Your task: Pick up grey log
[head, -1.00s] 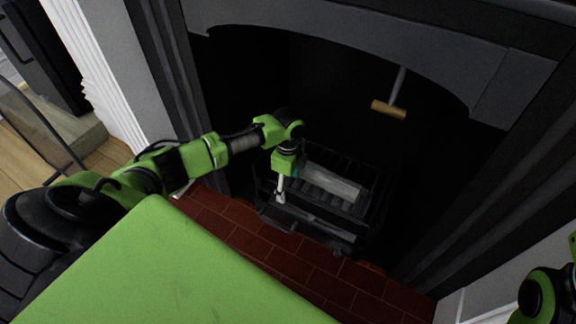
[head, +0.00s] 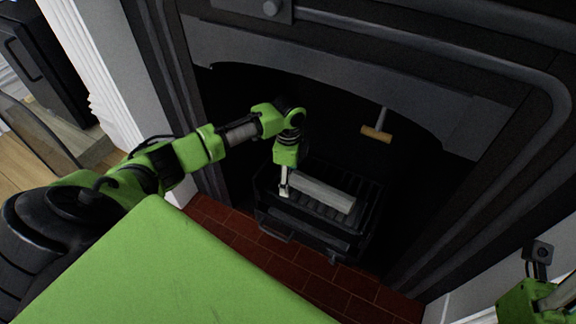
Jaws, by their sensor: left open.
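The grey log (head: 325,194) lies lengthwise on the dark grate (head: 366,212) inside the fireplace, in the head view. My left gripper (head: 284,190) points down at the left end of the log, over the grate's front left part. It is open, and I see no log held in it. Whether a finger touches the log cannot be told. My right arm shows only in part at the lower right corner, and its fingertips are not clear.
A brush-like tool with a wooden head (head: 376,134) hangs at the back of the dark firebox. The black fireplace surround (head: 230,42) arches over the opening. A red brick hearth (head: 300,262) lies in front of the grate. A glass panel (head: 35,130) stands at the left.

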